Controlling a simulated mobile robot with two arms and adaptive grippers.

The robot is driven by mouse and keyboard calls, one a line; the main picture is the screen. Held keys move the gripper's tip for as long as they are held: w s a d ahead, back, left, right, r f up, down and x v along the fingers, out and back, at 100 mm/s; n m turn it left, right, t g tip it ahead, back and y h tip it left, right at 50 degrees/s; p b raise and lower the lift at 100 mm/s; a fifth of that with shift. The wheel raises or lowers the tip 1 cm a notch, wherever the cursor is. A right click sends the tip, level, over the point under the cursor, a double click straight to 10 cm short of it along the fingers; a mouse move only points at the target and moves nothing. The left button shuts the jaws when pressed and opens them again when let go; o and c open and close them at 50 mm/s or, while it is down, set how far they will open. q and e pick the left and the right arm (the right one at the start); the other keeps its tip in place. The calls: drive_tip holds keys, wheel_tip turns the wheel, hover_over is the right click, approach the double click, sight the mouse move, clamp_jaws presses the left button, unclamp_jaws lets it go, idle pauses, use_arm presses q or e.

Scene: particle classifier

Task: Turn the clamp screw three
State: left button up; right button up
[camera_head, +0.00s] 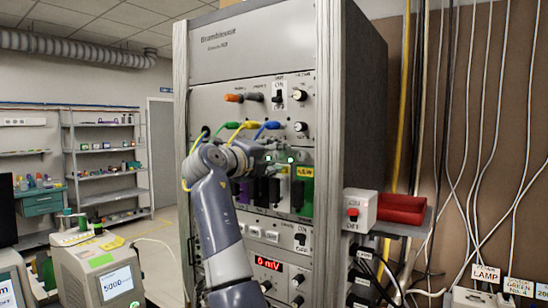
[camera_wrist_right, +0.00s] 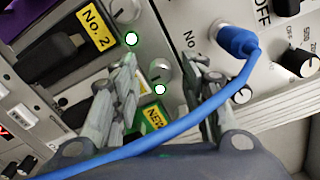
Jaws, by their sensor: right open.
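The rack's clamp screws are silver slotted knobs in the right wrist view. One screw (camera_wrist_right: 162,73) sits between the fingers of my right gripper (camera_wrist_right: 164,75), which is open. I see no clear contact between fingers and screw. A "No." label (camera_wrist_right: 189,39) is close by, but its number is hidden. Another screw (camera_wrist_right: 124,10) is at the top, beside the yellow "No. 2" label (camera_wrist_right: 97,22). In the head view my right gripper (camera_head: 275,153) is at the rack front and hides the screws. My left gripper is not in view.
A blue cable (camera_wrist_right: 200,103) crosses in front of the right finger from its plug. A green module (camera_head: 302,188) with a yellow "NEW" label sits in the rack. A switch box (camera_head: 358,210) and red tray (camera_head: 400,207) are right of the rack.

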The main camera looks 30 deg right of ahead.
drive_tip(key=v, duration=1.2)
